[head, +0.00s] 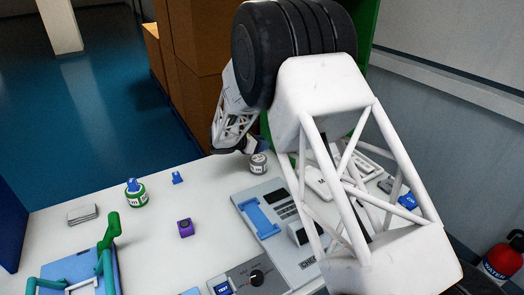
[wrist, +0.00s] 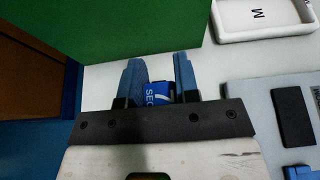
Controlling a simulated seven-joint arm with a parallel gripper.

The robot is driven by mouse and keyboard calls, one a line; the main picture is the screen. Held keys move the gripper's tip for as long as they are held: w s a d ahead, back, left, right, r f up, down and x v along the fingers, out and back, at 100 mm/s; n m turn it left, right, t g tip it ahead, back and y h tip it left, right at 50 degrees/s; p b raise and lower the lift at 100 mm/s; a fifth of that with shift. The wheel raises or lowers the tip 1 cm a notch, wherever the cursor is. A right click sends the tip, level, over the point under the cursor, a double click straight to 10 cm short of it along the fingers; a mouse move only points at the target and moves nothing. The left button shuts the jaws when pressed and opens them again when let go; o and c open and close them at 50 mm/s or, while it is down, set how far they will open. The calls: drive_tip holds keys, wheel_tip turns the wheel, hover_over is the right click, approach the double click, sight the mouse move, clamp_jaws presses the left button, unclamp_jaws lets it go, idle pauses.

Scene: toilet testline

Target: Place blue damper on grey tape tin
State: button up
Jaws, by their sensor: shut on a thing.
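My gripper (head: 250,147) is at the far edge of the white table, and its blue fingers show in the wrist view (wrist: 158,78). They are shut on a small blue block with white lettering (wrist: 156,93), which I take as the blue damper. The fingers hide its sides. The grey tape tin (head: 258,163), a short round tin with a pale label, stands on the table just below and right of the gripper in the head view. I cannot tell the gap between them. I cannot make out the tin in the wrist view.
A green tin (head: 137,198) with a blue piece on top, another small blue piece (head: 177,178) and a purple cube (head: 186,228) stand at left. A grey device (head: 270,215) lies right of centre. A green panel (wrist: 140,30) rises close behind the fingers.

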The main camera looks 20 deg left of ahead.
drive_tip(key=shift+f, duration=1.65)
drive_tip(key=shift+f, duration=0.2)
drive_tip(key=o, duration=0.9)
drive_tip(key=shift+r, duration=0.2)
drive_tip(key=v, duration=1.2)
